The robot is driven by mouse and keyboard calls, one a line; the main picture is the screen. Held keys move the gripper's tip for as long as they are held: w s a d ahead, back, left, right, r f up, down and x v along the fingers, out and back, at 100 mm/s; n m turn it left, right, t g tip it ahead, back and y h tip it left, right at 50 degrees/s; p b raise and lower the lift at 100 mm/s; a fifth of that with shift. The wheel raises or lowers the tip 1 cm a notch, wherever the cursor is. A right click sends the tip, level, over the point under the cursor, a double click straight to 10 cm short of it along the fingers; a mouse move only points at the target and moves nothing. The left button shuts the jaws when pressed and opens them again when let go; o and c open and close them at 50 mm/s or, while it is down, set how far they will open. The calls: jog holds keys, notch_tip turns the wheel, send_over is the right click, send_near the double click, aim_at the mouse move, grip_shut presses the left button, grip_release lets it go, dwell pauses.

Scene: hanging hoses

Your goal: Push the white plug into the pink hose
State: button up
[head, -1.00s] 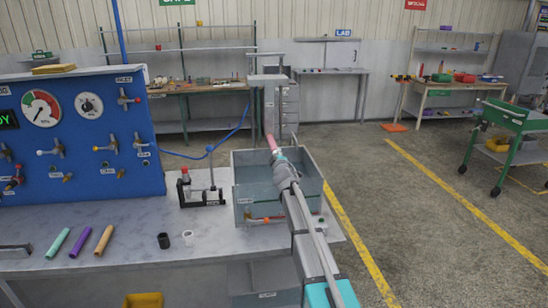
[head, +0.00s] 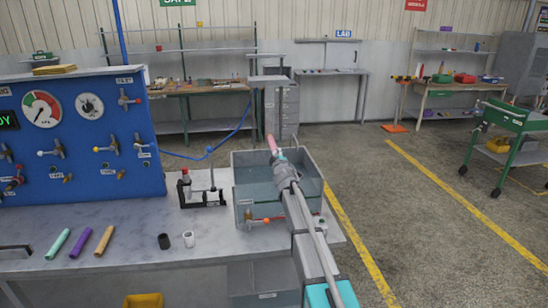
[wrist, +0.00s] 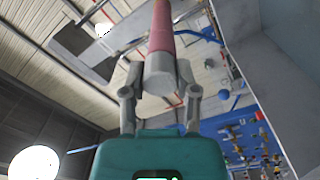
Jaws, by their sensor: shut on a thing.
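The pink hose (head: 271,143) stands steeply, slightly tilted, above the far side of the grey tank in the head view. In the wrist view the pink hose (wrist: 161,28) runs upward out of the frame. A pale grey-white piece, which looks like the white plug (wrist: 158,76), sits at its near end, in line with it and touching it. How far it is inside the hose cannot be told. My gripper (wrist: 160,92) is shut on this pale piece, one finger on each side. In the head view my gripper (head: 280,157) is small and just below the hose, and the plug is hard to make out.
The grey tank (head: 243,212) stands on the bench below my arm. A blue gauge panel (head: 80,135) is at the left. A black piece (head: 164,241), another white piece (head: 188,239) and a purple tube (head: 80,242) lie on the bench.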

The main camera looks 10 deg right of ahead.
jog(key=shift+w, duration=0.15)
jog(key=o, duration=1.1)
jog(key=shift+w, duration=0.1)
jog(key=shift+s, duration=0.25)
jog(key=s, duration=1.1)
jog(key=shift+s, duration=0.35)
